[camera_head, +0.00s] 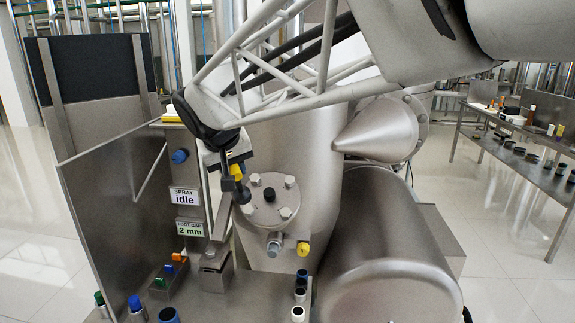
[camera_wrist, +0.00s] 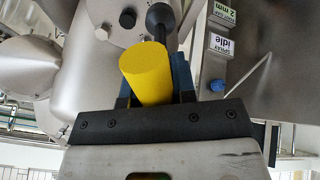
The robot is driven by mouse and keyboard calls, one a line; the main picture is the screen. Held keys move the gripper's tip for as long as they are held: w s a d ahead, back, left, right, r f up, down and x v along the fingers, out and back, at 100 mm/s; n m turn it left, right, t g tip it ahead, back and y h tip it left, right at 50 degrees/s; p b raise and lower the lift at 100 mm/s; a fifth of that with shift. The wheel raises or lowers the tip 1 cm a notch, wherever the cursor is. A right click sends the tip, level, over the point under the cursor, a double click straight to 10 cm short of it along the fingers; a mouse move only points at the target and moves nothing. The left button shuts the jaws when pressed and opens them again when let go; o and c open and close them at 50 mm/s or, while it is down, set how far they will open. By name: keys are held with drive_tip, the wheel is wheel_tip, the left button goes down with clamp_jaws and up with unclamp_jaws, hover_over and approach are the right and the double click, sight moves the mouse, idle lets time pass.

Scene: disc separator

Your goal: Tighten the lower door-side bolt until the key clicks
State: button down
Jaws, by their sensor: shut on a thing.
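My gripper (camera_head: 228,168) is shut on the yellow handle of the key (camera_wrist: 146,74), which lies between its dark fingers. In the head view the key's yellow part (camera_head: 237,172) shows below my wrist. Its dark shaft and round black head (camera_wrist: 160,17) reach toward the left edge of the round steel flange (camera_head: 268,214). The flange carries silver bolts around a dark centre. The lower left bolt (camera_head: 247,209) shows close under the key's head. I cannot tell whether the key sits on a bolt. The flange shows upside down in the wrist view (camera_wrist: 110,12).
A steel panel (camera_head: 110,190) stands left of the flange. Beside it are signs reading "SPRAY idle" (camera_head: 185,196) and "FOOT GAP 2 mm" (camera_head: 190,228). A large steel drum (camera_head: 385,250) fills the lower right.

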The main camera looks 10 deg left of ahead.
drive_tip(key=shift+w+f, duration=0.1)
drive_tip(key=shift+x, duration=2.1)
drive_tip(key=shift+n, duration=0.3)
drive_tip(key=n, duration=0.9)
drive_tip(key=shift+n, duration=0.4)
